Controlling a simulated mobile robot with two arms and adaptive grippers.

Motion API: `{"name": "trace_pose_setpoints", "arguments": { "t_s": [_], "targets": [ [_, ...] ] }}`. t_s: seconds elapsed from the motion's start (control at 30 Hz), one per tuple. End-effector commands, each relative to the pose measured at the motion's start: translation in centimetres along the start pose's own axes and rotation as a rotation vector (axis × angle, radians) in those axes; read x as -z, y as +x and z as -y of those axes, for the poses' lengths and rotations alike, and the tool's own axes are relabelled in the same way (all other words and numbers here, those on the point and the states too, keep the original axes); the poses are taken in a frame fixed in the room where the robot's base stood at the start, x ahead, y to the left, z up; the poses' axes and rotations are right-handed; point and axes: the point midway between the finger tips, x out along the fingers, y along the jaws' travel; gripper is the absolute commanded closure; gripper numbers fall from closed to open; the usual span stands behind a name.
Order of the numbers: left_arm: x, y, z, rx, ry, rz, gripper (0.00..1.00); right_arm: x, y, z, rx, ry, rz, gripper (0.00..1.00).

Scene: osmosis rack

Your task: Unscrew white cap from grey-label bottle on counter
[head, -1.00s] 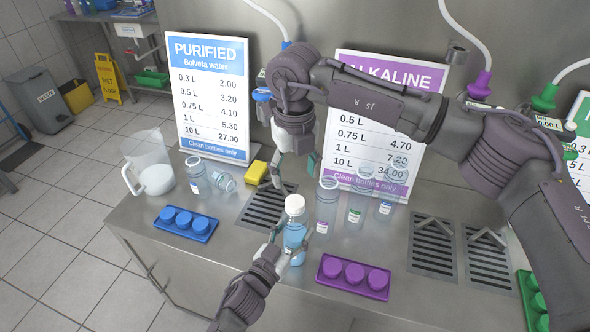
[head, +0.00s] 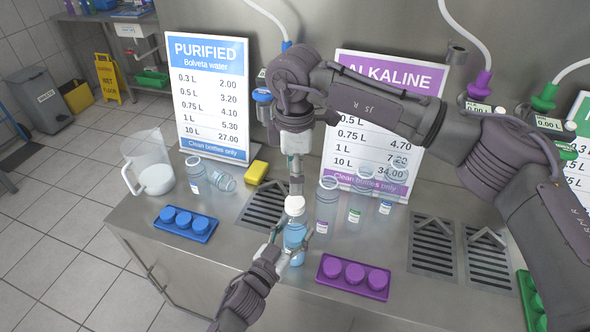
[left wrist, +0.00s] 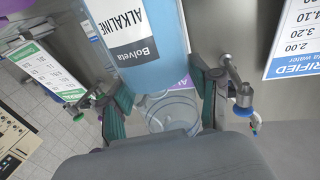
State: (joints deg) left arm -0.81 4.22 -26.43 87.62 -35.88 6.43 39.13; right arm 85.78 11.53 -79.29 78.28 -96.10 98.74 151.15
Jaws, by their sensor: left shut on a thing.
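A light blue bottle (head: 294,235) with a white cap (head: 295,206) stands upright on the steel counter (head: 245,262). In the left wrist view the bottle (left wrist: 145,20) fills the top middle, with a white and dark label (left wrist: 140,45) reading ALKALINE Bolveta. My left gripper (head: 289,246) is shut around the bottle's body from the front; it also shows in the left wrist view (left wrist: 160,88). My right gripper (head: 296,187) points straight down just above the cap. Its fingers are seen edge-on, so their opening and any contact with the cap cannot be told.
Clear bottles (head: 327,205) stand close to the right. A purple cap tray (head: 353,276) is at front right, a blue one (head: 186,224) at left. A yellow sponge (head: 256,172), a drain grate (head: 264,206) and a pitcher (head: 148,165) are behind and left.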

Motion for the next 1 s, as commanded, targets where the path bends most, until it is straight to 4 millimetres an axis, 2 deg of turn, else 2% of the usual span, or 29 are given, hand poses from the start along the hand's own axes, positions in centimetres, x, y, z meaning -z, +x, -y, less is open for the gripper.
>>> {"name": "trace_pose_setpoints", "arguments": {
  "t_s": [0.5,0.67,0.9,1.0],
  "targets": [
    [0.0,0.0,0.0,0.000,0.000,0.001,1.00,-0.1,6.9,0.0,0.002,0.006,0.001,0.33],
    [0.0,0.0,0.0,0.000,0.000,0.001,1.00,-0.1,7.7,0.0,0.000,0.005,0.001,0.33],
    [0.0,0.0,0.0,0.000,0.000,0.001,1.00,0.0,7.8,0.0,0.000,0.005,0.001,0.33],
    [0.0,0.0,0.0,0.000,0.000,0.001,1.00,0.0,7.8,0.0,0.000,0.005,0.001,0.48]
  ]
}}
